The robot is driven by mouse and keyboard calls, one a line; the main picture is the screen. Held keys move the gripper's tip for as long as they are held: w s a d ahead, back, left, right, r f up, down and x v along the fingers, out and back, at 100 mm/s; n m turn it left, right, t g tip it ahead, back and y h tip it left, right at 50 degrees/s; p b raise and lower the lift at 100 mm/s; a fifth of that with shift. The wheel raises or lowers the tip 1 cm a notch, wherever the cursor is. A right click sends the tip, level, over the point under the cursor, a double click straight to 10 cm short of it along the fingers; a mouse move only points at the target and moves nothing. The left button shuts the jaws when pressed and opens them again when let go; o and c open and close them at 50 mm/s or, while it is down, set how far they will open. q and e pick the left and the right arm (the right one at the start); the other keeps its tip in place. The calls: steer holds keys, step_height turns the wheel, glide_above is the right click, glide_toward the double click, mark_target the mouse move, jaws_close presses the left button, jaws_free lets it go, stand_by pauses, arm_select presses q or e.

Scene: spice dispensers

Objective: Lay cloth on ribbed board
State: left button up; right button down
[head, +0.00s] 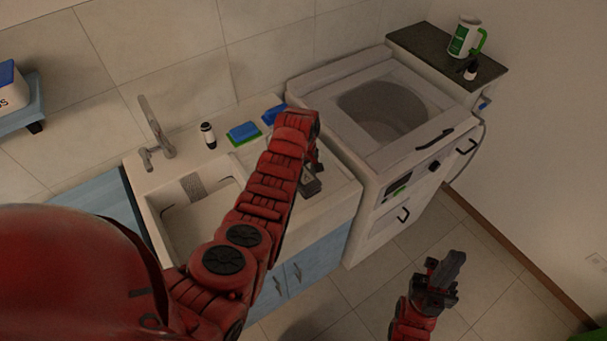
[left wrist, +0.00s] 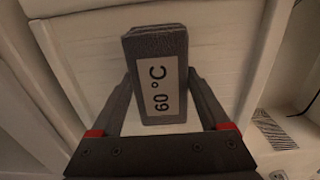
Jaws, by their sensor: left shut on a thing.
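The cloth is a grey folded block with a white "60 °C" label (left wrist: 160,75). It sits between the fingers of my left gripper (left wrist: 162,100), which is shut on it. In the head view the cloth (head: 311,187) shows at the end of my left arm, partly hidden. The ribbed board (left wrist: 85,60) is the pale ridged surface behind the cloth in the left wrist view. In the head view it (head: 338,186) lies right of the sink, partly covered by my arm. I cannot tell whether the cloth touches it. My right gripper (head: 442,276) is over the floor, away from the counter; its jaw state is unclear.
The sink basin (head: 190,225) with a tap (head: 155,130) is left of the board. A dark bottle (head: 208,135), a blue-green sponge (head: 243,133) and another blue item (head: 273,115) stand behind. A white appliance (head: 375,190) adjoins on the right.

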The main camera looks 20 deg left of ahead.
arm_select(q)
steer(key=shift+f, duration=0.1)
steer(key=o, duration=1.3)
